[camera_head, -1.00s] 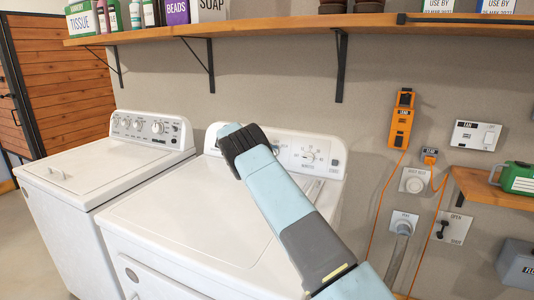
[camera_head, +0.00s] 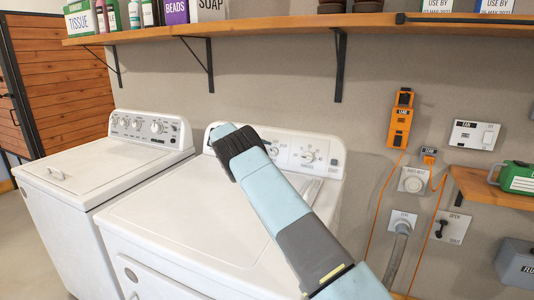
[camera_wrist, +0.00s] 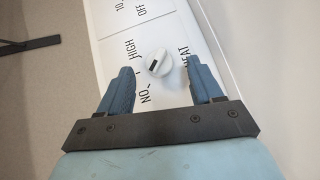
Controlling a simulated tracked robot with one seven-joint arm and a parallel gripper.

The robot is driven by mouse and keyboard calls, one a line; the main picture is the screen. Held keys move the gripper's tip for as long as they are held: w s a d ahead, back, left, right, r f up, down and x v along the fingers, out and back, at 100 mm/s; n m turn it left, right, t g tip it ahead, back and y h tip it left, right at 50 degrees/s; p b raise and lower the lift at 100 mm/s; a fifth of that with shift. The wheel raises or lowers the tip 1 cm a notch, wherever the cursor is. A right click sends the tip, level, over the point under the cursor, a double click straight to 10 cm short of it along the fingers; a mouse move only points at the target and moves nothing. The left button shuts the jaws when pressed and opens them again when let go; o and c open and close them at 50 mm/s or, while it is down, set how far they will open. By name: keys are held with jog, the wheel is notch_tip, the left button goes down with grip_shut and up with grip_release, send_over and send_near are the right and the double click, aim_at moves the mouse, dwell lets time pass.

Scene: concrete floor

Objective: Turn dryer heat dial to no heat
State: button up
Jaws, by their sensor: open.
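The heat dial (camera_wrist: 158,63) is a white round knob on the dryer's white panel, seen in the wrist view. A dark mark sits on its left side, between the HIGH and NO lettering. "EAT" shows to its right, partly covered by a finger. My gripper (camera_wrist: 158,72) is open, its two blue fingers on either side of the dial, with visible gaps; I cannot tell how far its tips are from the panel. In the head view, the dryer (camera_head: 190,225) is the right machine. My arm covers part of its control panel (camera_head: 323,160), and the fingers are hidden.
A washer (camera_head: 85,170) stands left of the dryer. A wooden shelf (camera_head: 270,27) with brackets runs above both. Orange device (camera_head: 400,120), cords and outlets are on the wall to the right, near a lower shelf (camera_head: 490,190).

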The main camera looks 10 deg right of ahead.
jog(key=v, duration=1.1)
jog(key=s+d+r+y, duration=0.6)
jog(key=s+d+r, duration=0.8)
jog(key=d+r, duration=0.25)
jog(key=s+d+r+m+y, duration=0.1)
jog(key=s+r+y, duration=0.25)
jog(key=s, duration=0.65)
jog(key=s+r+t+y, duration=0.2)
jog(key=s+t+y, duration=0.1)
jog(key=s, duration=1.8)
jog(key=s+a+f+t+y, duration=0.1)
jog(key=s+f, duration=0.3)
jog(key=s, duration=0.5)
jog(key=s+a+f+t, duration=0.1)
jog(key=s+a+f, duration=0.2)
jog(key=s, duration=0.7)
jog(key=shift+a+f+m+y, duration=0.3)
jog(key=shift+f+m+y, duration=0.1)
jog(key=shift+f, duration=0.45)
jog(key=shift+c, duration=0.3)
